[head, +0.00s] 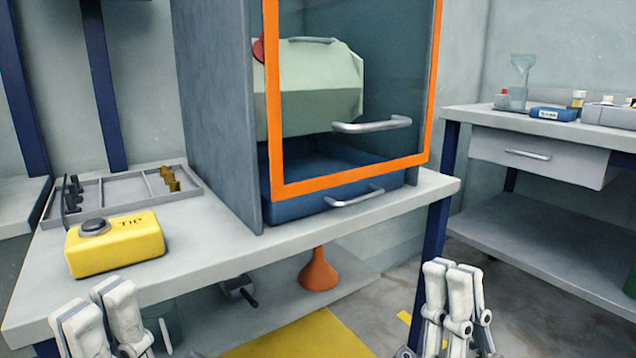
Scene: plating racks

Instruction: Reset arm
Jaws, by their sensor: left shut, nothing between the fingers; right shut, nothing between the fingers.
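My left gripper (98,309) is at the bottom left of the head view, in front of the table's front edge and below the yellow box. Its fingers are shut and hold nothing. My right gripper (450,285) is at the bottom right of the centre, in front of the table's right front leg and over the floor. Its fingers are shut and empty. Both grippers point upward in the picture and appear apart from the furniture. The lower parts of both arms are cut off by the bottom edge.
A grey table (200,262) carries a yellow box (128,247) with a dark knob, a divided tray (128,180) and a cabinet with an orange-framed door (350,172). An orange funnel-shaped object (319,272) stands on the lower shelf. A side table (560,132) is at the right.

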